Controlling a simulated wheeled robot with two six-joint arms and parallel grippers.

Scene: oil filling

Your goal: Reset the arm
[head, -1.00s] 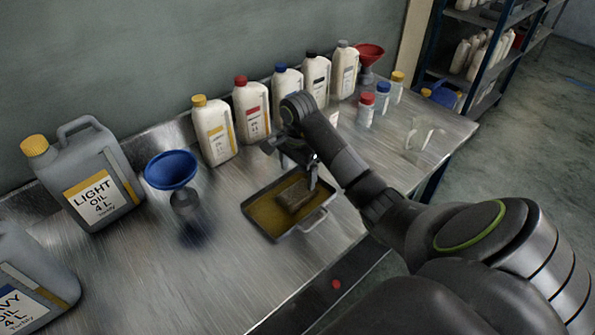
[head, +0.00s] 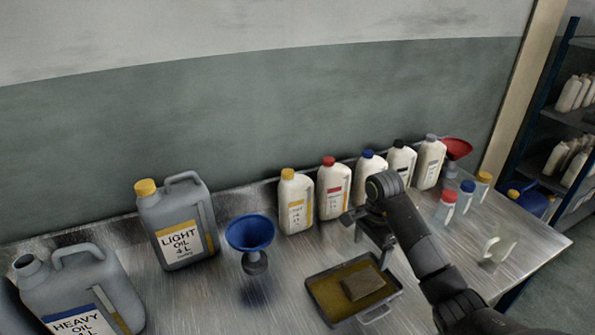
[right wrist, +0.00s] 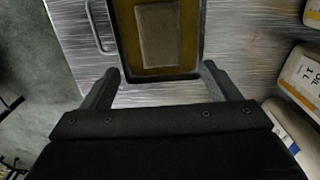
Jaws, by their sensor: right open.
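My right arm reaches in from the lower right in the head view. Its gripper (head: 378,236) is over the right side of a shallow dark tray (head: 318,291). The tray holds yellowish oil and a brown-grey block (head: 362,284). In the right wrist view the two fingers (right wrist: 162,82) are spread apart with nothing between them, near the tray's edge (right wrist: 160,75). The block also shows in the right wrist view (right wrist: 158,35). My left gripper is in neither view.
A blue funnel (head: 250,233) stands left of the tray. A light oil can (head: 178,226) and a heavy oil can (head: 80,292) are further left. Several white bottles (head: 297,203) line the wall, with a red funnel (head: 456,148) at their right end. Small capped jars (head: 446,207) stand at right.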

